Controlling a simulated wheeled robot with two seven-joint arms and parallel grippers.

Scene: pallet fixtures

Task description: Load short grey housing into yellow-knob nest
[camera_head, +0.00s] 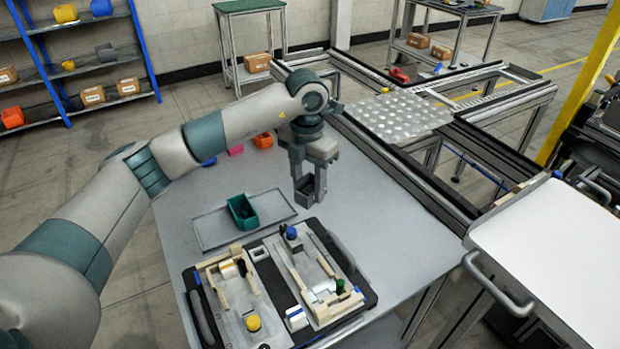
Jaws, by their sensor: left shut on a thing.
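My left gripper (308,192) hangs over the table, behind and to the right of the pallet. It is shut on a small dark grey piece that looks like the short grey housing (303,187), mostly covered by the fingers. The pallet (201,315) lies on the table with two light fixture plates. The yellow knob (253,323) sits at the front of the left plate, the yellow-knob nest (231,322), with tan blocks around it. A blue knob (291,233) and a green knob (340,286) stand on the right plate. The housing is above the table, clear of the pallet. My right gripper is not in view.
A teal bin (242,211) stands in a shallow grey tray (212,231) behind the pallet. Small blue, pink and orange bins (263,140) are at the table's far edge. A conveyor frame (420,175) runs along the right. The table (365,225) right of the gripper is bare.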

